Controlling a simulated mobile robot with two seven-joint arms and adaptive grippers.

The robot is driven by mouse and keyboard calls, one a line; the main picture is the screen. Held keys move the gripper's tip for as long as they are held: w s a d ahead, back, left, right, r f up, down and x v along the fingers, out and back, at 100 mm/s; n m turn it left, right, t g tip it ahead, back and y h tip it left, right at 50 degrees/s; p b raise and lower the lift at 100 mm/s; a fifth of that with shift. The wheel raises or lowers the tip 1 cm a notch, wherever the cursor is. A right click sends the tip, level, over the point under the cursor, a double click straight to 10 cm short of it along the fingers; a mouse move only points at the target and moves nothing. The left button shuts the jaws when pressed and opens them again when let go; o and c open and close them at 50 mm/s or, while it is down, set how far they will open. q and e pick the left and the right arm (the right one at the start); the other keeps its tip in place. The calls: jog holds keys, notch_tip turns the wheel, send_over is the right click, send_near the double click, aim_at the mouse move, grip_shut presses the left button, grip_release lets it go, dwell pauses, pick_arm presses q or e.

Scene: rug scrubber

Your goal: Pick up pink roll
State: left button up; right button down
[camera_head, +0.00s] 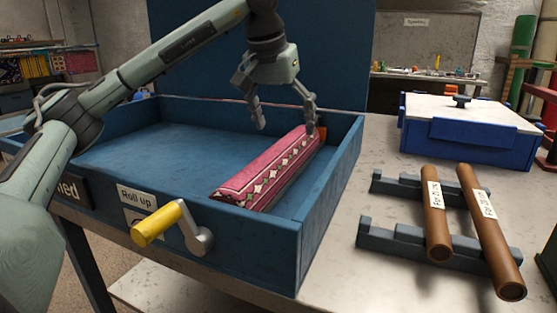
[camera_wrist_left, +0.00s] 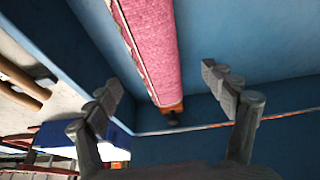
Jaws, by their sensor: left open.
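The pink roll (camera_head: 268,172) is a rolled rug with a pink patterned band, lying inside the blue tray (camera_head: 258,247) near its right wall. My left gripper (camera_head: 286,122) is open above the far end of the roll. In the left wrist view the pink roll (camera_wrist_left: 152,45) runs between the two spread fingers of my left gripper (camera_wrist_left: 160,92). The fingers appear apart from the roll. My right gripper is not in view.
A crank with a yellow handle (camera_head: 156,224) sticks out from the tray's front wall. To the right, two brown tubes (camera_head: 437,215) rest on a dark rack (camera_head: 390,233). A blue box with a white lid (camera_head: 470,112) stands behind them. The tray's left part is empty.

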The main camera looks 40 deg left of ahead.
aim_at(289, 139)
pick_arm(q)
jog(key=x, duration=0.7)
jog(key=shift+d, duration=0.25)
jog(key=shift+c, duration=0.6)
jog(key=c, duration=1.7)
jog(key=shift+r, duration=0.1)
jog(key=shift+c, duration=0.4)
jog(key=shift+r, duration=0.15)
